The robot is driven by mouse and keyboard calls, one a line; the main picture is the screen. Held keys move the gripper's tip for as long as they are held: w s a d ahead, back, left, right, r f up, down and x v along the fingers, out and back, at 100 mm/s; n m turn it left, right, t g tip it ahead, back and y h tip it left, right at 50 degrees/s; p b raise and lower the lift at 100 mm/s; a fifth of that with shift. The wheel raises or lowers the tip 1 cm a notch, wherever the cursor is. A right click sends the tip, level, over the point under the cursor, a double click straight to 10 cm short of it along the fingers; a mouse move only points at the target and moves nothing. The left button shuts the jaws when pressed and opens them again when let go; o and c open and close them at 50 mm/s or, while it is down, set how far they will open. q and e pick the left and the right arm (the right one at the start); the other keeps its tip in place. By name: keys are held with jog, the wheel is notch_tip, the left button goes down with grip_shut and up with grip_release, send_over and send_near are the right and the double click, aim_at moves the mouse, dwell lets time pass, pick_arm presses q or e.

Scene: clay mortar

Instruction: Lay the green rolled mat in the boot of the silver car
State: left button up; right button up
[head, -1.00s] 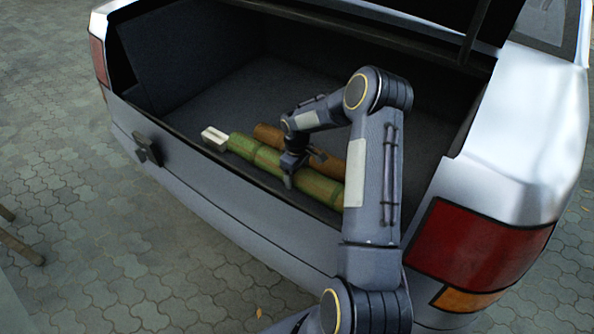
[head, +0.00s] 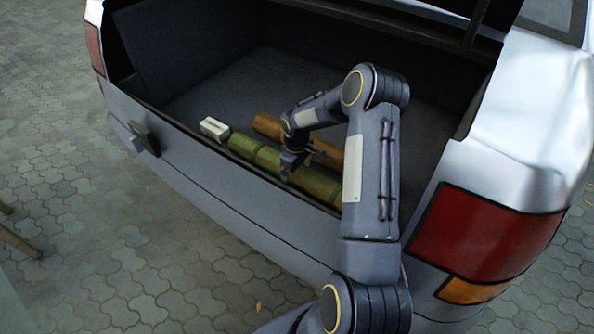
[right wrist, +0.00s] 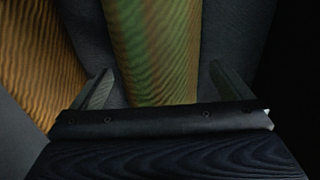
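The green rolled mat (head: 243,146) lies in the boot (head: 190,105) of the silver car (head: 530,125), along the inner side of the rear sill. My right gripper (head: 300,163) reaches down over the mat's middle. In the right wrist view its fingers (right wrist: 165,88) stand apart, one on each side of the mat (right wrist: 152,50). A dark gap shows between the right-hand finger and the mat, so the gripper is open around it. My right forearm hides the mat's near right end. My left gripper is not in view.
A brown roll (head: 268,125) lies just behind the mat, and also shows in the right wrist view (right wrist: 40,60). A white block (head: 214,128) sits off the mat's left end. The boot floor behind is clear. The raised lid is overhead.

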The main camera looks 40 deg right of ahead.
jog(key=shift+r+p, duration=0.65)
jog(key=shift+r, duration=3.35)
jog(key=s+a+r+m+t, duration=0.1)
jog(key=s+a+r, duration=0.4)
jog(key=r, duration=0.3)
jog(key=s+a+r+m+t, duration=0.1)
jog(key=s+a+r, duration=0.3)
jog(key=r, duration=0.4)
jog(key=s+a+r+m+t+y, duration=0.1)
jog(key=s+a+r+t+y, duration=0.1)
jog(key=s+a, duration=0.55)
jog(key=s+a+r+m+t+y, duration=0.15)
jog(key=s+a, duration=0.35)
jog(key=s, duration=0.5)
notch_tip(320, 180, up, 16)
jog(key=p, duration=1.6)
jog(key=shift+f, duration=0.15)
jog(key=shift+d, duration=0.1)
